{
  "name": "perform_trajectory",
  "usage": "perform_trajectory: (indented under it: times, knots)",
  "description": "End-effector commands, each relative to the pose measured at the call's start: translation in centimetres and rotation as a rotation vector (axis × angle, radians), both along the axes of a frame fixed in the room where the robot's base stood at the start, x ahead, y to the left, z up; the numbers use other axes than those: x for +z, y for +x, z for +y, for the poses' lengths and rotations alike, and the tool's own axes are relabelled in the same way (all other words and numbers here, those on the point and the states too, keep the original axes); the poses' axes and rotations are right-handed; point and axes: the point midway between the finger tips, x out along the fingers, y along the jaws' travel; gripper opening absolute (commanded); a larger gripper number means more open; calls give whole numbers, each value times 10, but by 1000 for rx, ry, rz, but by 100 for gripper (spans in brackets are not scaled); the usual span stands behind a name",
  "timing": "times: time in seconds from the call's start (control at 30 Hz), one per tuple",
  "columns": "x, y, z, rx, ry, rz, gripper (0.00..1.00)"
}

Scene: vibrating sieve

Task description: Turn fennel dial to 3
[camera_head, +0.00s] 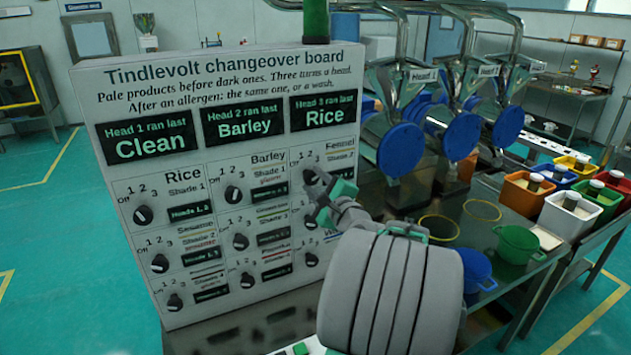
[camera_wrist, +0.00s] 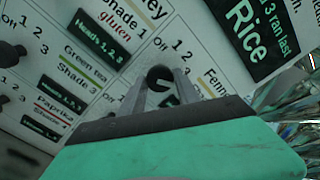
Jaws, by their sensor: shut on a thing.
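The fennel dial (camera_head: 309,177) is a small black knob at the upper right of the white changeover board (camera_head: 88,95), below the "Rice" display. My gripper (camera_head: 319,183) reaches it from the lower right and partly covers it. In the wrist view, the dial (camera_wrist: 159,76) sits between the two grey fingertips of my gripper (camera_wrist: 162,88), which are shut on it. A pale pointer mark shows on the knob, but I cannot tell clearly which number it faces. The printed "Off", 1, 2 and 3 lie around the knob, and the Fennel label (camera_wrist: 215,87) is partly hidden.
Several other dials stand close by, including the barley dial (camera_head: 233,194) and the rice dial (camera_head: 143,215). Blue-faced sieve machines (camera_head: 400,150) stand right of the board. A green bowl (camera_head: 517,243), blue bowl (camera_head: 475,275) and coloured bins occupy the right-hand bench.

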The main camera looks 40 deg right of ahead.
Motion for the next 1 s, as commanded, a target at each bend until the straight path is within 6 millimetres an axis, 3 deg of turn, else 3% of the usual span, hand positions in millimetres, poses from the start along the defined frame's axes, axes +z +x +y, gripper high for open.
perform_trajectory:
  times: [0.2,0.23,0.47,0.77,1.0]
  knots:
    - [0,0,0,1,1,1,0]
    - [0,0,0,1,1,1,40]
    - [0,0,0,0,0,0,59]
    - [-1,-3,0,-1,-1,0,60]
    - [-3,-46,11,-5,-2,-1,60]
